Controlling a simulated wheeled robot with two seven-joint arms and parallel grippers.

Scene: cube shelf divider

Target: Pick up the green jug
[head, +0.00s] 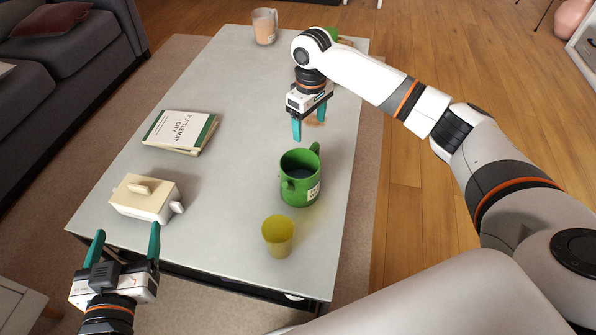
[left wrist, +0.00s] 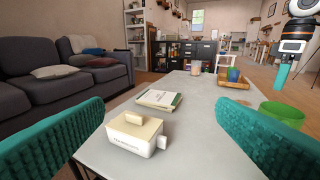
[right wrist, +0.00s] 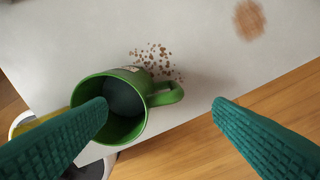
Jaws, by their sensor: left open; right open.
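The green jug (head: 299,190) stands upright on the near right part of the table, its handle toward the far right. My right gripper (head: 310,128) is open and empty, above the table just beyond the jug. In the right wrist view, the jug (right wrist: 125,128) lies left of centre; one finger overlaps its opening, and its handle (right wrist: 168,94) lies between the fingers. I cannot tell the height gap. My left gripper (head: 127,238) is open and empty at the table's near left edge, far from the jug. The left wrist view shows part of the jug (left wrist: 283,114).
A yellow cup (head: 278,236) stands close in front of the jug. A lidded white box (head: 145,199) and a book (head: 180,131) are on the left. A pinkish mug (head: 265,26) stands at the back. Brown crumbs (right wrist: 152,58) lie beside the jug. The table's middle is clear.

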